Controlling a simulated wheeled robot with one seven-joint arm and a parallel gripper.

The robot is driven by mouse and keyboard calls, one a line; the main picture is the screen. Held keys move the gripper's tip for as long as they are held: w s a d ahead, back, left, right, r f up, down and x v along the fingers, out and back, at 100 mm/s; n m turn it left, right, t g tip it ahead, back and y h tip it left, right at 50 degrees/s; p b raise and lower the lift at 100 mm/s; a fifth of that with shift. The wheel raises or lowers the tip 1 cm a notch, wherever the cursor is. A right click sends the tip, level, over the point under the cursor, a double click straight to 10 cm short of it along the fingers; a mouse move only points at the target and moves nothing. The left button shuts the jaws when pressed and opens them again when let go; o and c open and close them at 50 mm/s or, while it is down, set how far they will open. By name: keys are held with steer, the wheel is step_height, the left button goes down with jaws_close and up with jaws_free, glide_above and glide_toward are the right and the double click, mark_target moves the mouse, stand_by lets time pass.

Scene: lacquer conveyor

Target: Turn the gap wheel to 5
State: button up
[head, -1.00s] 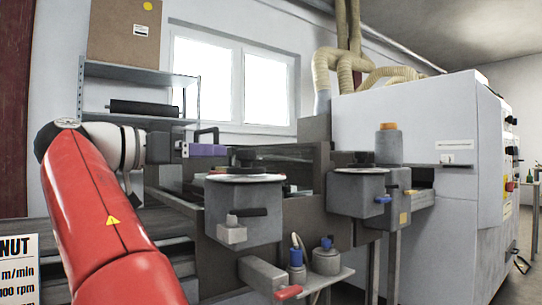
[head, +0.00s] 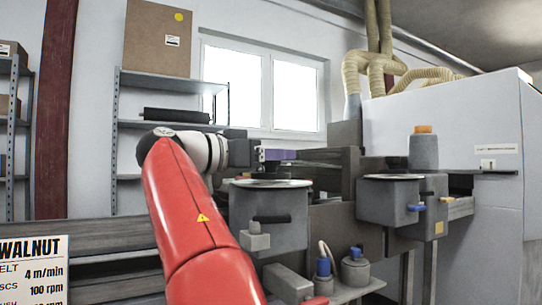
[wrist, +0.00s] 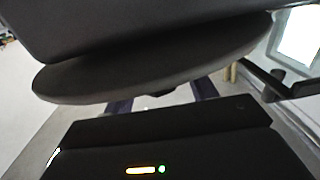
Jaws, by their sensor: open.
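My gripper (head: 292,154), with purple fingers, is level above a grey box (head: 268,212) with a pale round dial plate (head: 300,184) on top. A dark knob-like wheel (head: 268,175) sits on that plate, just below the gripper in the head view; I cannot tell whether they touch. In the wrist view the purple fingers (wrist: 162,98) are apart, partly hidden behind a large, dark, round-edged shape (wrist: 150,80). I cannot tell for sure whether that shape is the wheel. No scale number is readable.
A second grey unit (head: 392,200) with a pale plate stands right, beside a large white cabinet (head: 440,115). Blue-capped bottles (head: 355,266) stand on a low shelf. A WALNUT sign (head: 35,270) is at lower left. Shelving (head: 170,80) stands behind.

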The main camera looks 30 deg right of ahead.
steer(key=c, duration=1)
steer(key=shift+o, duration=0.2)
